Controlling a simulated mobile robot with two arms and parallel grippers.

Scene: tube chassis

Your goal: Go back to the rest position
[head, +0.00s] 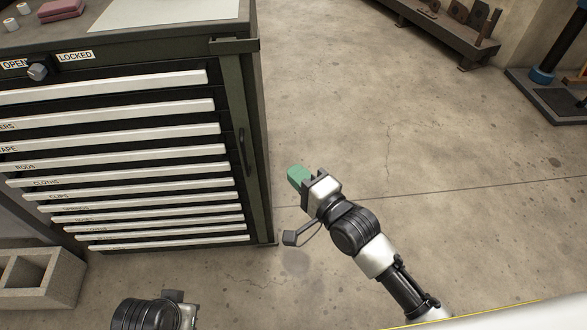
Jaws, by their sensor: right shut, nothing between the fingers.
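My right gripper (299,176) is shut with its green fingertips together. It is over the open floor, just to the right of the drawer cabinet's front corner in the picture, and holds nothing. Its arm reaches in from the lower right. Part of my left arm (145,313) shows at the bottom edge, below the cabinet. The left fingers are out of the frame.
A dark cabinet (256,130) with several labelled drawers, all looking shut, fills the left. A knob (38,71) sits between OPEN and LOCKED labels. A concrete block (40,277) lies at lower left. A low bench (440,28) stands at the back. The floor (420,140) is clear.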

